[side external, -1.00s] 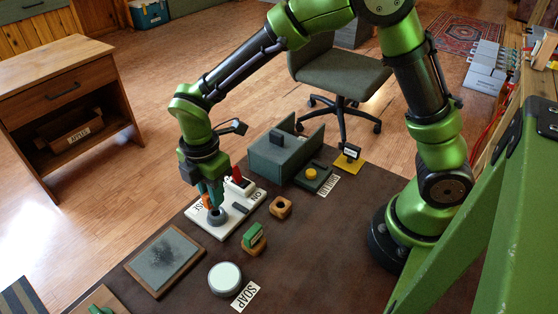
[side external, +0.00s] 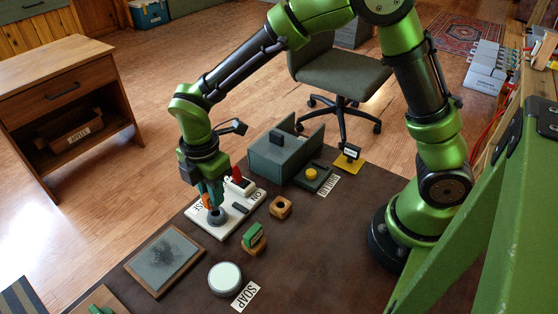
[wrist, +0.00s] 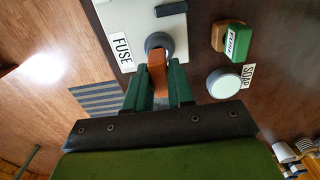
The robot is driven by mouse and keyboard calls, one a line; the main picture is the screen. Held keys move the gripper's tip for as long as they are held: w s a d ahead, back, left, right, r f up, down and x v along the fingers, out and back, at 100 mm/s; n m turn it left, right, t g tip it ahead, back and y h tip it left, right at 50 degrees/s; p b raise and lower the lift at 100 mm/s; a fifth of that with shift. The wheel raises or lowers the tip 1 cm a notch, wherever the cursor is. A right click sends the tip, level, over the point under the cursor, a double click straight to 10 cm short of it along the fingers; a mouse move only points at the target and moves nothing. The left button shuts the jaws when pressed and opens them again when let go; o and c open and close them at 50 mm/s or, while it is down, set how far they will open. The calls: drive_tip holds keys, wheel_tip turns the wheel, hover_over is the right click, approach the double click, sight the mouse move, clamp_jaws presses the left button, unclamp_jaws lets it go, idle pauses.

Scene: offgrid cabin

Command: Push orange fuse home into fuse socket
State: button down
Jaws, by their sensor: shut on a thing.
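The orange fuse (wrist: 157,74) is between the green fingers of my gripper (wrist: 158,92) in the wrist view, and the fingers are shut on it. In the side view the fuse (side external: 206,201) shows as a small orange patch beside my gripper (side external: 212,203). The fuse socket (side external: 216,217) is a dark grey ring on a white board (side external: 232,222) labelled FUSE. In the wrist view the fuse's far end overlaps the socket ring (wrist: 158,41). How deep the fuse sits in the socket is hidden by the fingers.
A green fuse (side external: 253,234) stands in a wooden block, with an empty wooden holder (side external: 280,207) nearby. A round white-topped soap dish (side external: 225,278), a dark slate in a wooden frame (side external: 165,262) and a grey box (side external: 283,158) are around. The table front right is clear.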

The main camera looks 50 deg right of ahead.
drive_tip(key=shift+f, duration=1.55)
drive_tip(key=c, duration=0.9)
unclamp_jaws()
wheel_tip(320, 180, up, 17)
drive_tip(key=shift+w+f, duration=0.1)
